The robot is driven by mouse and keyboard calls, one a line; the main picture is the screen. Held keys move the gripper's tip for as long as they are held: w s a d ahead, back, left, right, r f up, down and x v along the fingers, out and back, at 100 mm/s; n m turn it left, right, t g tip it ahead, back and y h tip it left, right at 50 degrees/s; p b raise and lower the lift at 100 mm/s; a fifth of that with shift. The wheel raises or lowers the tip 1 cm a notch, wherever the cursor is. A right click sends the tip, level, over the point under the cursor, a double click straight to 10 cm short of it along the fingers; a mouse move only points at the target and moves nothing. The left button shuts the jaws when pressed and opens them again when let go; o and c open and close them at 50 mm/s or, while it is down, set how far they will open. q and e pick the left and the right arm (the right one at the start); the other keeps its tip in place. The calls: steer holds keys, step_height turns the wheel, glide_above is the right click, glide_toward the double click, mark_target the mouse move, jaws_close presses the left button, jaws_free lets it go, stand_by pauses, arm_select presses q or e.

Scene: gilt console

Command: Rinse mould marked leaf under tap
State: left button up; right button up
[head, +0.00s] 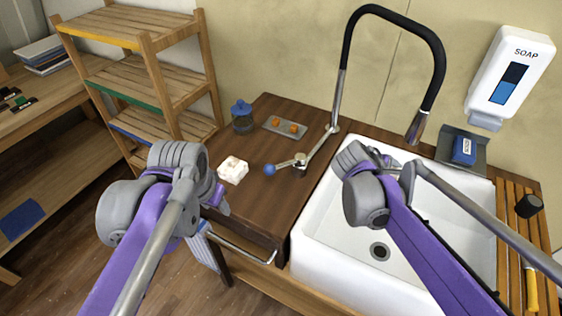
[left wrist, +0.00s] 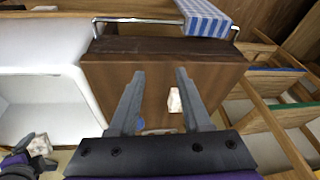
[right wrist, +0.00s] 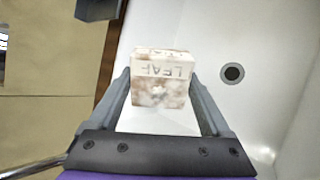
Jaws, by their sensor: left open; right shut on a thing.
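The mould marked LEAF (right wrist: 162,72) is a whitish block with brown stains, its lettering facing the right wrist camera. My right gripper (right wrist: 166,98) is shut on it above the white sink (head: 335,238). The mould and right fingers are hidden behind my arm in the head view; the mould also shows small in the left wrist view (left wrist: 40,145). The tap (head: 417,124) has a black arched hose, its nozzle over the sink. No water shows. My left gripper (left wrist: 155,100) is open and empty by the counter.
Another white block (head: 233,170) stands on the wooden counter (head: 262,205). A blue-lidded jar (head: 242,117) and a tray (head: 285,127) with orange items are behind it. A soap dispenser (head: 510,78) hangs right; a blue box (head: 464,150) is below.

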arm_select(q)
steer(key=w+d+r+m+g, duration=0.1)
steer(key=w+d+r+m, duration=0.3)
steer(key=w+d+r, duration=0.4)
steer(key=m+g, duration=0.2)
steer(key=m, duration=0.2)
glide_toward(280, 165)
steer(key=shift+y, duration=0.4)
steer(key=f, duration=0.9)
steer(key=shift+w+d, duration=0.15)
steer(key=shift+w, duration=0.15)
jaws_close()
